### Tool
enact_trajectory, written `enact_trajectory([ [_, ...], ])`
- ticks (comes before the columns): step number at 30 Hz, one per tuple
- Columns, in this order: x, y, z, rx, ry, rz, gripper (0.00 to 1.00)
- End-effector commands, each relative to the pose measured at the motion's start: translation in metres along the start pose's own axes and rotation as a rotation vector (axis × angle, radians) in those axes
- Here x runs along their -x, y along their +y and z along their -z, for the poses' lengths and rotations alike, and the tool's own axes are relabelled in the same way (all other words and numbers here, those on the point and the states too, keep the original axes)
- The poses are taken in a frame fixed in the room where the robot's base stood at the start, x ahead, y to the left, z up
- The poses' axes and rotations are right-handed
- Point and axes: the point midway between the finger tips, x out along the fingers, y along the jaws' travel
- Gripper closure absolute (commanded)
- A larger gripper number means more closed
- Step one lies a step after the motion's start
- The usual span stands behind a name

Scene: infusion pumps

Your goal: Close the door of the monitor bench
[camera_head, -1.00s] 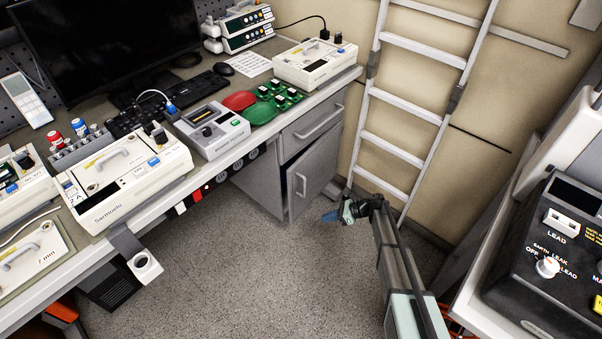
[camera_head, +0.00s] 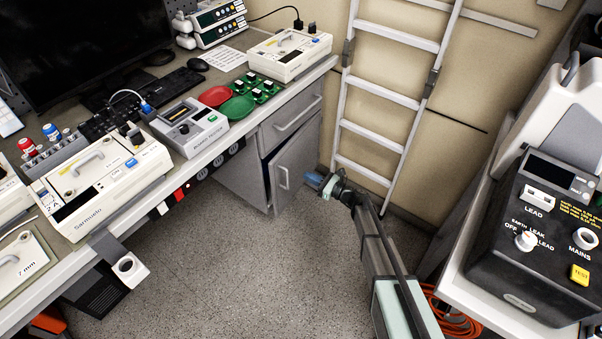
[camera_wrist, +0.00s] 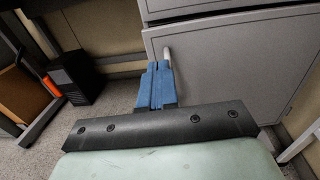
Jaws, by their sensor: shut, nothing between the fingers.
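The monitor bench (camera_head: 322,78) has a grey cabinet under its right end. The cabinet's grey door (camera_head: 300,158) stands ajar, with a dark gap along its left edge and a bar handle (camera_head: 283,178) near that edge. In the wrist view the door front (camera_wrist: 235,70) fills the right side, and the handle (camera_wrist: 167,55) is just beyond my fingertips. My gripper (camera_head: 310,180) is in front of the door, to the right of the handle in the head view. Its blue fingers are shut together and empty (camera_wrist: 157,72). I cannot tell whether they touch the door or handle.
A drawer (camera_head: 292,115) sits above the door. A white ladder (camera_head: 388,95) leans on the wall behind. A side table with a black tester (camera_head: 545,240) stands at right. The floor (camera_head: 215,255) in front of the cabinet is clear.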

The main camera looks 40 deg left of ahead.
Motion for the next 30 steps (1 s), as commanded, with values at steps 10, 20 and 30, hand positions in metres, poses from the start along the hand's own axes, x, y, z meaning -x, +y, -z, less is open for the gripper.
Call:
enact_trajectory([
  [10,-0.060,-0.001,0.001,-0.001,0.000,-0.003,1.00],
  [20,-0.111,0.000,0.001,-0.002,-0.001,-0.003,1.00],
  [30,-0.129,0.001,0.000,-0.002,0.000,-0.002,1.00],
])
